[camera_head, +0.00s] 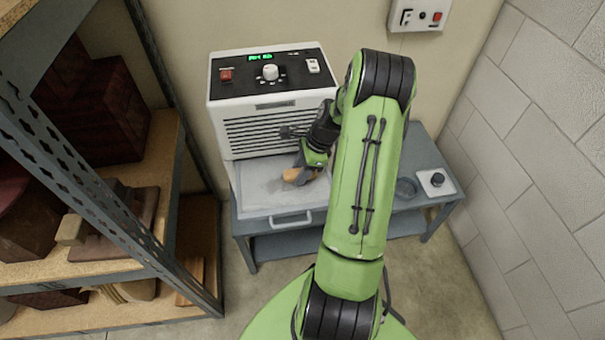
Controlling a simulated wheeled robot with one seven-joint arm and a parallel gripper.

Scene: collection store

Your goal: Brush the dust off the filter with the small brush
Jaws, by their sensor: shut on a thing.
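The filter (257,196) is a pale grey, dusty panel in a light frame with a handle at its front edge. It lies flat on the bench, in front of the white machine with a louvred front. My gripper (306,170) is over the right part of the filter, pointing down. It is shut on the small brush (296,176), whose tan-orange part shows at its left. The bristles cannot be made out, and I cannot tell whether the brush touches the filter. My arm hides the filter's right edge.
The white machine (238,148) stands at the back of the grey bench (415,149). Loaded shelving (150,150) stands close on the left; a block wall bounds the right.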

